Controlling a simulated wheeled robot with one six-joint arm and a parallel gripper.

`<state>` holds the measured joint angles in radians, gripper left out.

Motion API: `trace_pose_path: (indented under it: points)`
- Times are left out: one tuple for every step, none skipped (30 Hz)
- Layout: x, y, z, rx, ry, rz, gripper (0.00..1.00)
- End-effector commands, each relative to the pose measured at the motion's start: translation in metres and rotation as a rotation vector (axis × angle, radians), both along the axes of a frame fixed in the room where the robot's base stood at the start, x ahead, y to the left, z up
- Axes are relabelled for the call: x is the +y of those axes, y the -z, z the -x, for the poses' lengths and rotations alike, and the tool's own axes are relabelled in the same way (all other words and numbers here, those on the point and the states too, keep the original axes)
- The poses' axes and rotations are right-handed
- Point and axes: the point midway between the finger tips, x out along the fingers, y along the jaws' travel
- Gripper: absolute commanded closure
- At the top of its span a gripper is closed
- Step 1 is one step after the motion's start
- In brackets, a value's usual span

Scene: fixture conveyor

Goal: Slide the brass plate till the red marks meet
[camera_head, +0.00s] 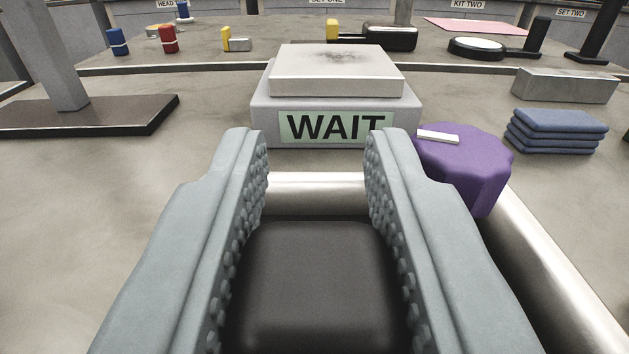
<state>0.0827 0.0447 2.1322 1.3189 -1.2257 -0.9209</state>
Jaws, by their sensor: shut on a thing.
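My gripper (318,145) reaches forward from the bottom of the view, with its two grey studded fingers apart. It is shut on a dark grey block (315,285) that fills the space between the pads; its near end is cut off by the frame. A shiny metal bar (315,190) lies crosswise just beyond the block, partly hidden by the fingers. I cannot make out a brass plate or red marks. A purple lobed knob (465,165) with a white bar mark on top stands right of the right finger.
A grey box with a WAIT sign (335,127) stands straight ahead. A metal rail (545,260) runs along the lower right. Folded blue cloths (556,132) lie at right, and a dark-based post (80,117) stands at left. Small items line the far shelf.

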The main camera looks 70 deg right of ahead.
Motion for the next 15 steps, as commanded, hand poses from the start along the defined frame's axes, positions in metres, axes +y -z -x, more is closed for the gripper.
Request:
trace_pose_path:
  points:
    - [0.0002,-0.0001,-0.0003,0.0,0.0,0.0,1.0]
    - [0.0003,-0.0001,-0.0004,0.0,0.0,0.0,1.0]
    - [0.0003,-0.0001,-0.0004,0.0,0.0,0.0,1.0]
    - [0.0003,-0.0001,-0.0004,0.0,0.0,0.0,1.0]
    - [0.0003,-0.0001,-0.0004,0.0,0.0,0.0,0.67]
    - [0.0003,-0.0001,-0.0004,0.0,0.0,0.0,0.59]
    - [0.0003,-0.0001,-0.0005,0.0,0.0,0.0,0.53]
    - [0.0003,0.0,-0.0005,0.0,0.0,0.0,0.51]
    - [0.0002,0.0,-0.0005,0.0,0.0,0.0,0.51]
    - [0.0001,0.0,-0.0004,0.0,0.0,0.0,0.51]
    - [0.0001,0.0,-0.0004,0.0,0.0,0.0,0.51]
    - [0.0,0.0,-0.0003,0.0,0.0,0.0,0.51]
    - [0.0,0.0001,-0.0003,0.0,0.001,0.0,0.51]
    - [0.0,0.0001,-0.0002,0.0,0.001,0.0,0.51]
    - [0.0,0.0001,-0.0002,0.0,0.001,0.0,0.51]
